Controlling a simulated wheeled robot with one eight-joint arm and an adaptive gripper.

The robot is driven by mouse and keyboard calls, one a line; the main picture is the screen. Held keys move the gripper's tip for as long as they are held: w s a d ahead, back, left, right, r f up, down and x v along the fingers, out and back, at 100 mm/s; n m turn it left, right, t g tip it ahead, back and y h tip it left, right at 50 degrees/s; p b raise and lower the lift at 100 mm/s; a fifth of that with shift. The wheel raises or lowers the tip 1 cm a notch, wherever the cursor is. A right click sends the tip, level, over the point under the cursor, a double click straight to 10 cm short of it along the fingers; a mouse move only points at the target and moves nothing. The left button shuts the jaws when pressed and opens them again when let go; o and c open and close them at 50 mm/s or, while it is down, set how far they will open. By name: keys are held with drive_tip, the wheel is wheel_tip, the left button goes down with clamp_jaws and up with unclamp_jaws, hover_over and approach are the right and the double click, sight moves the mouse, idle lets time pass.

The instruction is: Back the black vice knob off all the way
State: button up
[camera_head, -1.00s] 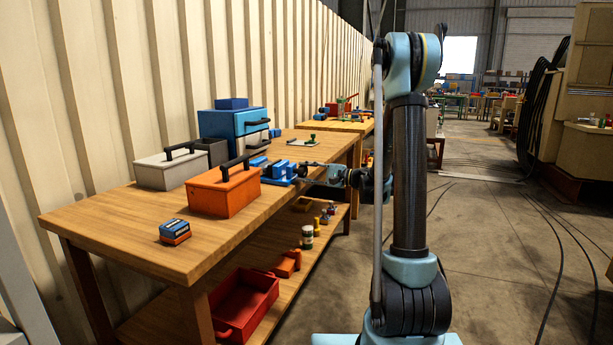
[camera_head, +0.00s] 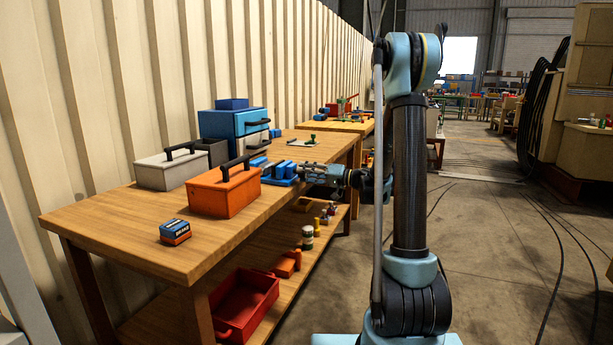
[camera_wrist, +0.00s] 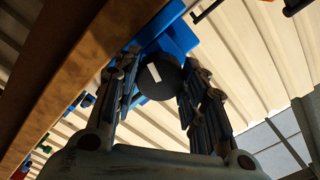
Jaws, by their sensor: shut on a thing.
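The black vice knob (camera_wrist: 161,78) shows in the wrist view as a round black disc with a white mark on its face. It sits at the end of the blue vice (camera_wrist: 178,36). In the head view the blue vice (camera_head: 281,172) stands at the table's front edge, behind the orange toolbox. My gripper (camera_wrist: 160,92) is shut on the knob, with one finger on each side of its rim. In the head view my gripper (camera_head: 303,174) reaches the vice from the right, and the knob is hidden there.
An orange toolbox (camera_head: 224,192) and a grey toolbox (camera_head: 166,172) stand on the wooden table (camera_head: 120,225). A red bin (camera_head: 246,303) is on the lower shelf.

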drive_tip(key=shift+f+n, duration=0.1)
drive_tip(key=shift+n, duration=1.8)
drive_tip(key=shift+d, duration=0.1)
drive_tip(key=shift+w, duration=0.1)
drive_tip(key=o, duration=1.1)
drive_tip(key=shift+c, duration=0.2)
drive_tip(key=v, duration=1.2)
